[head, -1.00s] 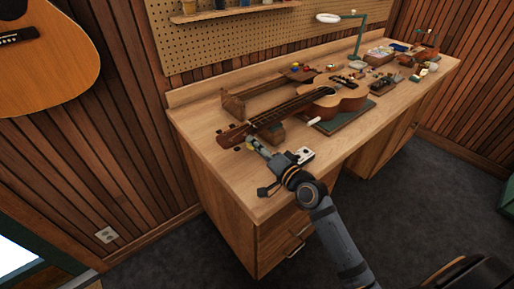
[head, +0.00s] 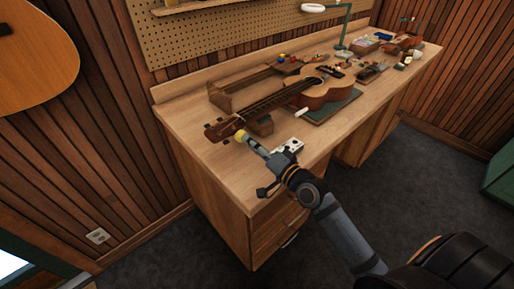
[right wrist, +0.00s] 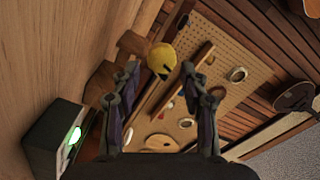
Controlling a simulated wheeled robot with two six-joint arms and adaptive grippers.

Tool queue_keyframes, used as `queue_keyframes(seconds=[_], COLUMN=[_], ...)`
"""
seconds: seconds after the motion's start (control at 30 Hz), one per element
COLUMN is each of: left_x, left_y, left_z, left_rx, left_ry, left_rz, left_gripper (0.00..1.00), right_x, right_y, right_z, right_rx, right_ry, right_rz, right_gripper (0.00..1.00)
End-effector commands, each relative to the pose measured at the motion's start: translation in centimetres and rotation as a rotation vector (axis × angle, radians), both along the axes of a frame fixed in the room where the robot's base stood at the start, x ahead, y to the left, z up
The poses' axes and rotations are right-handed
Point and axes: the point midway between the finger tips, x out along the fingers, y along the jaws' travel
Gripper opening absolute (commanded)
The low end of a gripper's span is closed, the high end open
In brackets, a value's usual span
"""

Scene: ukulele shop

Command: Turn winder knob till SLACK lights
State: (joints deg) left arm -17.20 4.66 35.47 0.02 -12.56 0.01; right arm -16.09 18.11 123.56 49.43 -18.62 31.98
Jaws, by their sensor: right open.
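The yellow winder knob (head: 240,135) is beside the ukulele's headstock (head: 219,131), near the bench's left end. It also shows in the right wrist view (right wrist: 161,58), as a round yellow cap with a dark mark. My right gripper (head: 249,143) is open and points at the knob. In the right wrist view its two fingertips (right wrist: 160,72) stand either side of the knob's line, apart from it; the exact depth is hard to tell. A small box (head: 289,147) stands on the bench by the gripper. In the right wrist view the box (right wrist: 45,140) shows a lit green light; its label is unreadable.
The ukulele (head: 322,88) lies on a green mat and a neck rest on the wooden bench (head: 190,105). A lamp (head: 345,35) and several small items sit farther right. A pegboard (head: 230,35) is behind. The bench's front edge runs below my right arm.

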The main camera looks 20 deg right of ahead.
Motion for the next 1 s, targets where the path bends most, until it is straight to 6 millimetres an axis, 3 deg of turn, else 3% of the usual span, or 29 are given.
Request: queue_keyframes(seconds=[0.07,0.3,1.0], left_x=[0.0,0.0,0.3], left_y=[-0.1,-0.1,-0.1], left_z=[0.0,0.0,0.0], left_rx=[-0.001,-0.001,-0.001], left_ry=[0.0,0.0,-0.004], left_rz=[0.0,0.0,0.0], left_gripper=[0.4,0.4,0.4], right_x=[-1.6,-3.5,-3.8], right_y=[-0.4,-1.2,-1.3], right_z=[-0.2,-0.1,0.0], right_rx=[-0.01,-0.005,0.0], right_ry=[0.003,0.003,0.0], right_rz=[0.008,0.001,0.002], right_gripper=[0.45,0.45,0.45])
